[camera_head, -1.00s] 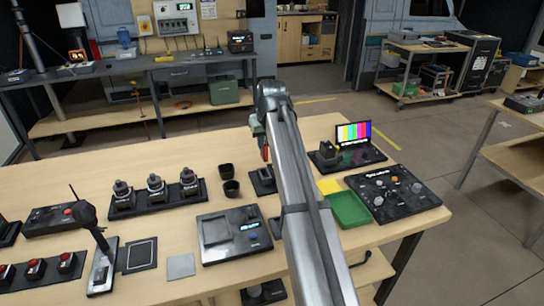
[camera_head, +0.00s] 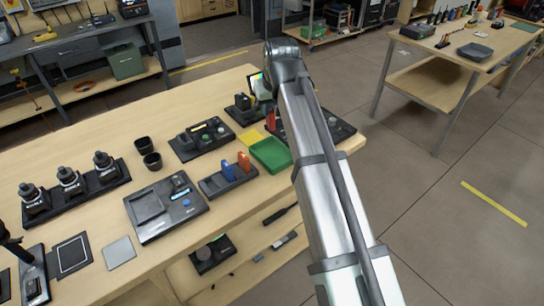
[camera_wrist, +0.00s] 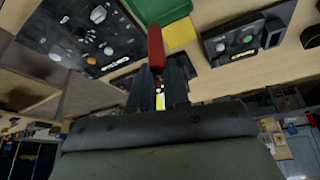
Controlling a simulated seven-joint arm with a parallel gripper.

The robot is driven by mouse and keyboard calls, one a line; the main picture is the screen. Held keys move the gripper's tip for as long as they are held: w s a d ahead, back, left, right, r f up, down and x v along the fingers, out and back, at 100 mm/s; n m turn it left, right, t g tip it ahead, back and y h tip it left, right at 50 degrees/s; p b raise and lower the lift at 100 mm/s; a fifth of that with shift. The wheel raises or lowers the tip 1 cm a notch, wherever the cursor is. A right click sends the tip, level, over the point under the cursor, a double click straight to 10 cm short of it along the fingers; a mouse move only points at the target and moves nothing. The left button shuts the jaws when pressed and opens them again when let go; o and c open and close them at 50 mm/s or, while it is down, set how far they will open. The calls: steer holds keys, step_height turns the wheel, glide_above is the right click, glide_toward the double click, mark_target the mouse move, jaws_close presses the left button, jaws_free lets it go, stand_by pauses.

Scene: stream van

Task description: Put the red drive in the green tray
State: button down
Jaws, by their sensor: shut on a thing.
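My gripper (camera_wrist: 158,72) is shut on the red drive (camera_wrist: 156,46), which sticks out past the fingertips in the wrist view. In the head view the red drive (camera_head: 271,121) shows just left of my arm, which hides most of the gripper. The green tray (camera_head: 270,156) lies on the bench near its right edge, empty where visible; the arm covers part of its right side. In the wrist view the tray (camera_wrist: 165,10) is at the top edge, with the drive's far end close to it in the picture. The drive appears held above the bench, outside the tray.
A yellow square (camera_head: 249,139) lies beside the tray. A dark holder (camera_head: 222,184) with a blue drive (camera_head: 228,171) and an orange drive (camera_head: 244,161) stands left of it. Control panels (camera_head: 203,138) and a screen stand behind. Clear floor lies to the right.

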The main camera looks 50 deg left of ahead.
steer(key=d, duration=0.2)
glide_above(273, 158)
steer(key=shift+m, duration=0.4)
steer(key=shift+f, duration=5.35)
steer(key=shift+f, duration=0.1)
steer(key=c, duration=1.1)
jaws_free()
steer(key=v, duration=1.2)
steer(key=shift+r, duration=0.2)
steer(key=shift+a, duration=0.15)
